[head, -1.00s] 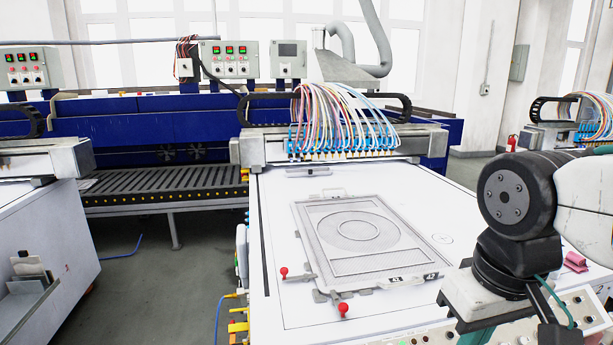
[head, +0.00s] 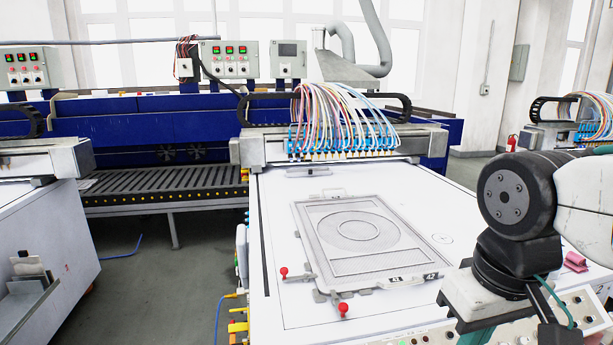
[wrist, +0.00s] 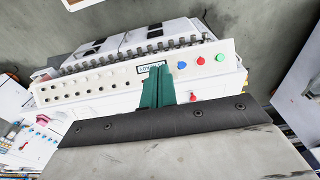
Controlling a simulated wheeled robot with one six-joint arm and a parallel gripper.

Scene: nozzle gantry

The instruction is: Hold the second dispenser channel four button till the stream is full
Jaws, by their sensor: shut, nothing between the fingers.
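My gripper (wrist: 156,68) shows in the wrist view as two green fingers pressed together with nothing between them. The fingers lie over a white control panel (wrist: 60,99), across its dark-framed label (wrist: 151,67), partly covering it. Two rows of small round buttons (wrist: 92,83) sit on the panel left of the fingers; their markings are too small to read. Whether the fingertips touch the panel I cannot tell. The nozzle row (head: 340,153) hangs under coloured hoses; no stream can be made out.
Right of the fingers are a blue button (wrist: 182,65), a green button (wrist: 219,57) and red ones. A framed screen (head: 365,230) with red-knobbed clamps (head: 343,308) lies on the white table (head: 275,215). Grey floor (head: 170,280) is open at left.

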